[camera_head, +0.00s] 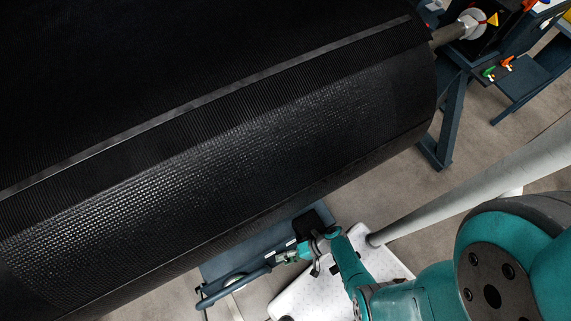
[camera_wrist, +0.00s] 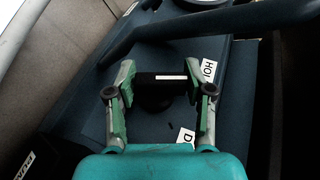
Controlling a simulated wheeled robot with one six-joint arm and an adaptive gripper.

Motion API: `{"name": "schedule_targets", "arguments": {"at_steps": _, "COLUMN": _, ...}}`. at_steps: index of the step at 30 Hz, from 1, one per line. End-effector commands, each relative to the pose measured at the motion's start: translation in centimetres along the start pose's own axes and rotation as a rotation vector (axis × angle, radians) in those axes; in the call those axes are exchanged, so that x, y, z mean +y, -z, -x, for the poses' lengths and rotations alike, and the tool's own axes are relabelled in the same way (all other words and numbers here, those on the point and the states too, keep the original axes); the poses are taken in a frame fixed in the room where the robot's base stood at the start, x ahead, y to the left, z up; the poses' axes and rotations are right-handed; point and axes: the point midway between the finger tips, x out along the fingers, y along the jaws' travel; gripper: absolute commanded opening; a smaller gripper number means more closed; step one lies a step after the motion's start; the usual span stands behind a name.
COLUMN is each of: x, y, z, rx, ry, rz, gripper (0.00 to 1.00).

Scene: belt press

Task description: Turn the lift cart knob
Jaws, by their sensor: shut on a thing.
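The lift cart knob (camera_wrist: 155,94) is a black knob with a white stripe, on the dark blue lift cart panel (camera_wrist: 150,58). My gripper (camera_wrist: 162,72) is shut on it in the wrist view, one green finger on each side. White labels with partly hidden lettering lie beside the knob. In the head view my gripper (camera_head: 288,256) is at the cart (camera_head: 222,268), below the big black roll. The knob cannot be made out there.
A large black belt roll (camera_head: 230,150) fills the upper left. The cart's handle bar (camera_head: 235,281) runs close to my gripper. A grey pole (camera_head: 470,185) crosses at the right. A blue stand (camera_head: 447,120) is at the upper right. Bare floor (camera_head: 380,195) shows between.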

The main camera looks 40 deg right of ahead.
Motion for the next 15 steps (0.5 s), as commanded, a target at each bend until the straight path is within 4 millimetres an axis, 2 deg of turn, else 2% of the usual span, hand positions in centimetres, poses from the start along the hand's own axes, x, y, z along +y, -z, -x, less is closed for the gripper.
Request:
{"name": "schedule_targets", "arguments": {"at_steps": 7, "x": -0.22, "y": 0.15, "z": 0.06, "rx": 0.001, "ry": 0.006, "rz": 0.003, "gripper": 0.18}}
{"name": "schedule_targets", "arguments": {"at_steps": 8, "x": -0.22, "y": 0.15, "z": 0.06, "rx": 0.001, "ry": 0.006, "rz": 0.003, "gripper": 0.57}}
{"name": "schedule_targets", "arguments": {"at_steps": 10, "x": -0.21, "y": 0.16, "z": 0.06, "rx": 0.001, "ry": 0.006, "rz": 0.003, "gripper": 0.75}}
{"name": "schedule_targets", "arguments": {"at_steps": 15, "x": -0.14, "y": 0.10, "z": 0.04, "rx": 0.001, "ry": 0.004, "rz": 0.002, "gripper": 0.75}}
